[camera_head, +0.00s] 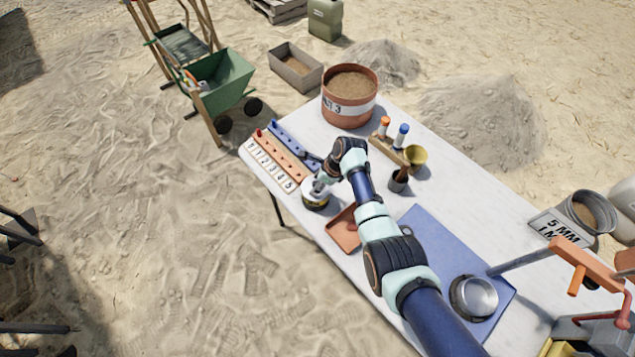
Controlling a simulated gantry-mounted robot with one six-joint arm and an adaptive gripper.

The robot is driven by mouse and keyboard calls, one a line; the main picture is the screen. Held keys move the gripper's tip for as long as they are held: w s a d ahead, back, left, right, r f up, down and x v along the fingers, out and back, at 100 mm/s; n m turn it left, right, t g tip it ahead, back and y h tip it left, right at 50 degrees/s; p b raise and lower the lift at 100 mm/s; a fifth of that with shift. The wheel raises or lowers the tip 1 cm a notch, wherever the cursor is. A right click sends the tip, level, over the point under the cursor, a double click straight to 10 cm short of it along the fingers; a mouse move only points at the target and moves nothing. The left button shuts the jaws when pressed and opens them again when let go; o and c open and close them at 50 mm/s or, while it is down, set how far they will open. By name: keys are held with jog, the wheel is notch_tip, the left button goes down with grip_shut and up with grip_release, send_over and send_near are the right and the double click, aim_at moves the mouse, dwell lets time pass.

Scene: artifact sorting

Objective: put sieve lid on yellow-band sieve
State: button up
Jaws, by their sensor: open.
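The yellow-band sieve (314,204) is a small dark round vessel with a thin yellow band, upright near the table's front left edge. Something pale covers or fills its top, perhaps the sieve lid; it is too small to tell. My gripper (319,186) is right above the sieve's top, pointing down, with its fingers open. The fingers partly hide the top, and I cannot tell whether they touch it. A round silver-topped dish (479,297) with a dark rim sits on the blue mat at the right.
A numbered rack (270,165) and a blue strip (290,142) lie left of the gripper. An orange-brown tray (343,231) is close on the right. A sand bucket (348,105), a wooden vial stand (388,151) and a dark cup (398,184) stand behind. The blue mat (425,225) has bare room.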

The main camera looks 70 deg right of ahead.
jog(key=v, duration=1.2)
jog(key=shift+w, duration=0.1)
dwell(0.4)
